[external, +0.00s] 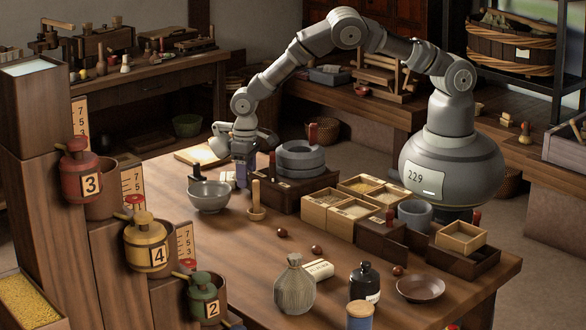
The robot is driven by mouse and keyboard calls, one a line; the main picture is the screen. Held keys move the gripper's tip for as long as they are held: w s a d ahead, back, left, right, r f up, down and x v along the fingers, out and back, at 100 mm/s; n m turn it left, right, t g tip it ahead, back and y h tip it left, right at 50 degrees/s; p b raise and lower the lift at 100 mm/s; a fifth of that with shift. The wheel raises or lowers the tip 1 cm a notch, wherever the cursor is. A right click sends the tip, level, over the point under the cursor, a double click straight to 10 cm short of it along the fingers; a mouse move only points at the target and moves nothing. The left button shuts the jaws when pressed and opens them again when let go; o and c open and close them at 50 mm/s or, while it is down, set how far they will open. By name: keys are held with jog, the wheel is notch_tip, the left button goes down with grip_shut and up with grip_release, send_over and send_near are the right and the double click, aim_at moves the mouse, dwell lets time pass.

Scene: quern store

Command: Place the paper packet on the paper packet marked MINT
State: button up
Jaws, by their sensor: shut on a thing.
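My gripper (241,164) points down over the far left part of the table, between the grey bowl and the stacked grey stones. A pale paper packet (318,270) lies on the table behind and right of the tied sack, well apart from my gripper. Its dark marking is too small to read, so I cannot tell if it says MINT.
The sack (294,285), dark bottle (365,282) and brown dish (420,288) stand near the packet. Grain boxes (327,208) line the right. Mid-left table is clear.

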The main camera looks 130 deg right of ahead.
notch_tip(320, 180, up, 10)
jog(key=p, duration=0.3)
jog(key=shift+f, duration=0.15)
jog(key=m, duration=0.2)
jog(key=m+y, duration=0.1)
jog(key=m, duration=0.1)
jog(key=shift+d+f+p, duration=0.15)
jog(key=shift+d+p, duration=0.05)
jog(key=shift+p, duration=0.15)
jog(key=m, duration=0.1)
jog(key=m+y, duration=0.1)
jog(key=m, duration=0.1)
jog(key=shift+d, duration=0.25)
jog(key=s+d+r+m+t+h, duration=0.15)
jog(key=d+m+t, duration=0.4)
jog(key=m, duration=1.15)
jog(key=shift+t+h, duration=0.25)
jog(key=shift+t, duration=0.2)
jog(key=f+b, duration=0.1)
jog(key=f, duration=0.2)
jog(key=f+b, duration=0.1)
jog(key=f, duration=0.3)
jog(key=f+b, duration=0.2)
jog(key=f, duration=0.1)
jog(key=shift+s+a+f, duration=0.1)
jog(key=shift+s+f, duration=0.05)
jog(key=shift+s, duration=0.1)
jog(key=o, duration=1.1)
